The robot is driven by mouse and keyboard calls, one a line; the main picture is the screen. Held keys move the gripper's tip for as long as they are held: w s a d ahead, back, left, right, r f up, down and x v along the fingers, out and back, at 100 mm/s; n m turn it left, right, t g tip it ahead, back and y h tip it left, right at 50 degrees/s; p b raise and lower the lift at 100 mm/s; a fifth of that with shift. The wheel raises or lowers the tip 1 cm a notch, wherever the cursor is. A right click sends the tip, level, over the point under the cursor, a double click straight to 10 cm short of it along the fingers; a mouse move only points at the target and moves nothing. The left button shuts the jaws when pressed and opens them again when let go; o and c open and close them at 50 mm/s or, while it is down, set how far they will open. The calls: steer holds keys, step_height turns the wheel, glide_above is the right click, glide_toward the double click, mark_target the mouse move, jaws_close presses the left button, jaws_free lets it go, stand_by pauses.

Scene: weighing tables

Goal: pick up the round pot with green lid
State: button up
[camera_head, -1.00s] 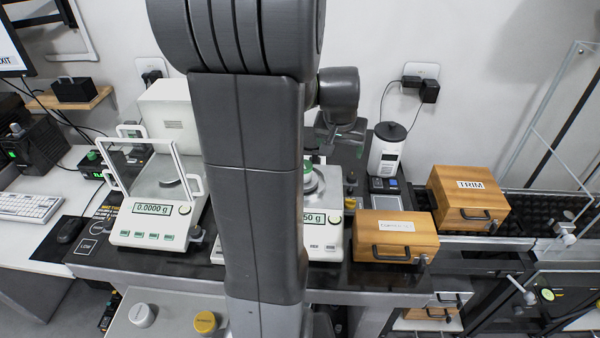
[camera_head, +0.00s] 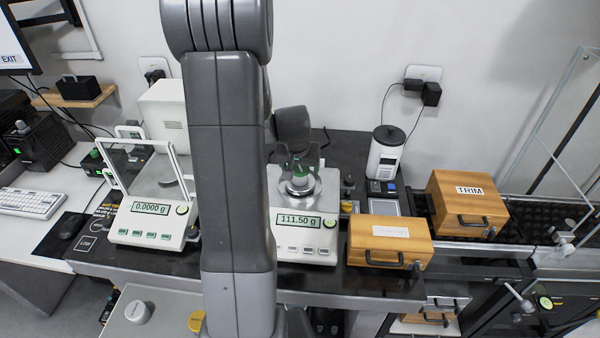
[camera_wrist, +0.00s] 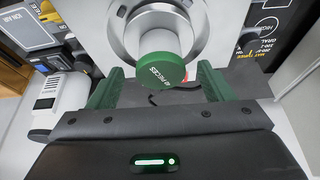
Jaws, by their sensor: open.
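The round pot with the green lid (camera_head: 301,181) stands on the round metal pan of the right-hand scale, whose display reads 111.50 g. In the wrist view its green lid (camera_wrist: 161,69) faces me with white lettering, and the pale pot body shows behind it. My gripper (camera_wrist: 160,75) is open, with one green finger on the left and one on the right of the lid and a gap on both sides. In the head view my gripper (camera_head: 298,162) is just above and around the pot's top, partly hiding it.
The left scale (camera_head: 150,208) has a glass shield and reads 0.0000 g. A white device with a dark top (camera_head: 386,153) stands behind right. Wooden boxes (camera_head: 390,241), one marked TRIM (camera_head: 466,203), sit to the right. White-lidded (camera_head: 138,312) and yellow-lidded (camera_head: 197,321) containers are in front.

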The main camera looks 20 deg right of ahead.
steer(key=shift+x, duration=1.4)
steer(key=c, duration=1.2)
steer(key=shift+r, duration=0.1)
